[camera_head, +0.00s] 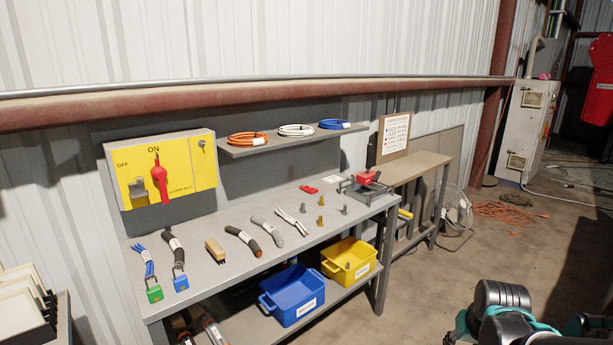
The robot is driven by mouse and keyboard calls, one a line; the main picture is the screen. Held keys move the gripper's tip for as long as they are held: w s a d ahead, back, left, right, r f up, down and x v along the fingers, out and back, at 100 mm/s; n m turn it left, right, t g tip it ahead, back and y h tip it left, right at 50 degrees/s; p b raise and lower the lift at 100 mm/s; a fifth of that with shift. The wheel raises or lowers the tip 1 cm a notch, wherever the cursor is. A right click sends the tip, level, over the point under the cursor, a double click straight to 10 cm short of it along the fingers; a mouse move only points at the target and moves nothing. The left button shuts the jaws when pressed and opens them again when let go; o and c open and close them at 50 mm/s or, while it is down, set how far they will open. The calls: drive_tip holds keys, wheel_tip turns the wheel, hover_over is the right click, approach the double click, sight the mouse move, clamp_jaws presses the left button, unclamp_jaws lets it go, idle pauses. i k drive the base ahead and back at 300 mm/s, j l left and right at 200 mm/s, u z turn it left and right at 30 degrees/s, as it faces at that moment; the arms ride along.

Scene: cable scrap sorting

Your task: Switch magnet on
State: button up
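A yellow switch box (201,168) with OFF and ON labels is fixed to the wall panel at the left, above the bench. Its red handle (160,180) stands roughly upright below the ON label; which end marks the setting is unclear. A grey metal fitting sits below the OFF label. No object is clearly marked as the magnet. A red block on a dark frame (366,186) stands at the bench's right end; I cannot tell what it is. Dark and teal parts of my arm show at the bottom right, away from the box. My gripper's fingertips are not in view.
Cable coils lie on the wall shelf (262,148).

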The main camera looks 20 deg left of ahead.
sight(377, 174)
drive_tip(key=u, duration=0.4)
drive_tip(key=i+l, duration=0.1)
drive_tip(key=i, duration=0.75)
drive_tip(key=i+l, duration=0.15)
drive_tip(key=i, duration=0.65)
